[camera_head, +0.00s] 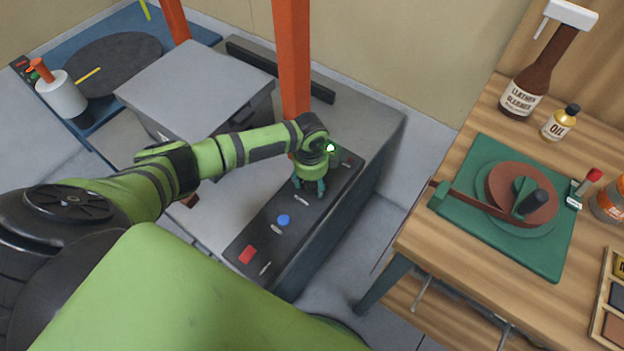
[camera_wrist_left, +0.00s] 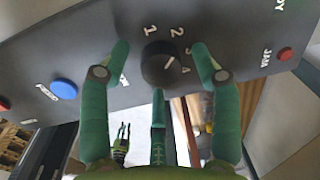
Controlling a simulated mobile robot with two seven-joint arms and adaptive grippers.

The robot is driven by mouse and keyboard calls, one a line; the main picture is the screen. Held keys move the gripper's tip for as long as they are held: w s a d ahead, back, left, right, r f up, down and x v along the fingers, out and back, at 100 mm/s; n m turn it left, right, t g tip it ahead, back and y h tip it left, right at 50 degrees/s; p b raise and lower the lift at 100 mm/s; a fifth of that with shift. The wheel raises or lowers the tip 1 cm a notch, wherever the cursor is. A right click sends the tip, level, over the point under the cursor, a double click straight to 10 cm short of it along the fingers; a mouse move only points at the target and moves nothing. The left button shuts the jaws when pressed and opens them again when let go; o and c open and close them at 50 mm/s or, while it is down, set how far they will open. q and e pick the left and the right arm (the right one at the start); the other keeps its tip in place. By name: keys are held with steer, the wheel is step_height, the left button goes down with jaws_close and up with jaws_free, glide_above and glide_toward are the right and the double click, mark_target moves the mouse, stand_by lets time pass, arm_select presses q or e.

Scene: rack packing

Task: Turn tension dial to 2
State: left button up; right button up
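The black tension dial (camera_wrist_left: 163,68) sits on the dark control panel (camera_head: 257,222), with numerals 1 to 4 around it in the left wrist view. A thin white pointer line on the dial slants up and right, toward the 2 and 3 side; I cannot tell its exact setting. My left gripper (camera_head: 309,191) reaches down to the panel. In the left wrist view its fingers (camera_wrist_left: 160,58) are open around the dial, with visible gaps on both sides. The dial is hidden in the head view. My right gripper (camera_wrist_left: 123,132) shows small in the left wrist view, its fingers apart.
A blue button (camera_head: 283,221) and a red button (camera_head: 247,255) lie along the panel. A red jam light (camera_wrist_left: 285,54) is right of the dial in the wrist view. An orange post (camera_head: 293,60) stands close behind my left gripper. A wooden bench (camera_head: 410,245) stands right.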

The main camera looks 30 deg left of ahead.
mark_target(311, 186)
arm_select(q)
steer(key=shift+r, duration=0.1)
step_height(311, 186, up, 12)
steer(key=shift+s, duration=0.35)
stand_by(0.6)
